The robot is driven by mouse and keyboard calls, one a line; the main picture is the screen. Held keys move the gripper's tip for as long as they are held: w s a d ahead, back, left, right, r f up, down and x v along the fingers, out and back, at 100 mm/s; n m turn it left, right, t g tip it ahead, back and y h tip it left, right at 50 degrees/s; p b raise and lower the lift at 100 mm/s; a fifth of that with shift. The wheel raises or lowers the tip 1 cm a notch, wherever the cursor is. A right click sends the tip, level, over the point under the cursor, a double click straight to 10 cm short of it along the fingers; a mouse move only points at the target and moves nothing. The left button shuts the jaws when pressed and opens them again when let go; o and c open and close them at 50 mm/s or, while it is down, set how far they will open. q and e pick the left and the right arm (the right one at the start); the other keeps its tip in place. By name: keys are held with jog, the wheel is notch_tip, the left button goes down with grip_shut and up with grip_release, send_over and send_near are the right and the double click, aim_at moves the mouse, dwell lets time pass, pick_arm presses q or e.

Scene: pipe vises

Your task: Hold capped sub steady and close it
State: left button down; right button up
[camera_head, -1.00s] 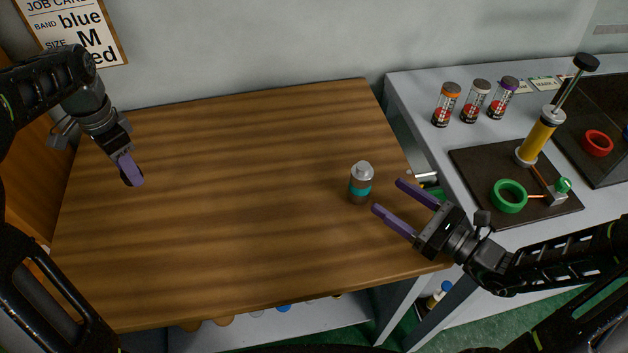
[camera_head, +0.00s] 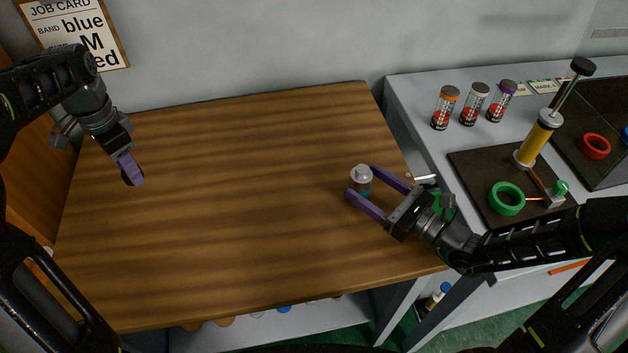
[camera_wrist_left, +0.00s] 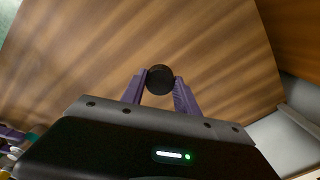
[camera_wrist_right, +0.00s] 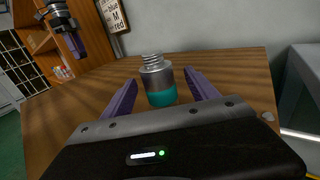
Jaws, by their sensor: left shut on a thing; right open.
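The sub (camera_head: 361,174) stands upright on the wooden bench, a small grey cylinder with a teal band and a bare threaded neck on top. It also shows in the right wrist view (camera_wrist_right: 158,78). My right gripper (camera_head: 362,183) is open, with its purple fingers on either side of the sub; whether they touch it I cannot tell. My left gripper (camera_head: 131,172) is over the left of the bench, shut on a round black cap (camera_wrist_left: 160,80). The cap shows between the fingertips in the left wrist view and is barely visible in the head view.
The wooden bench (camera_head: 220,200) is otherwise clear. A grey side table at the right holds several capped jars (camera_head: 472,104), a yellow pump (camera_head: 538,138) on a dark mat, a green ring (camera_head: 507,199) and a red ring (camera_head: 595,146). A job card (camera_head: 75,28) hangs on the wall.

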jog(key=shift+w+a+r, duration=0.1)
jog(key=shift+w+a, duration=0.15)
jog(key=shift+a, duration=0.15)
jog(key=p+x, duration=0.1)
jog(key=x, duration=0.3)
jog(key=shift+w+a, duration=0.1)
jog(key=shift+c, duration=0.3)
grip_shut()
dwell(0.6)
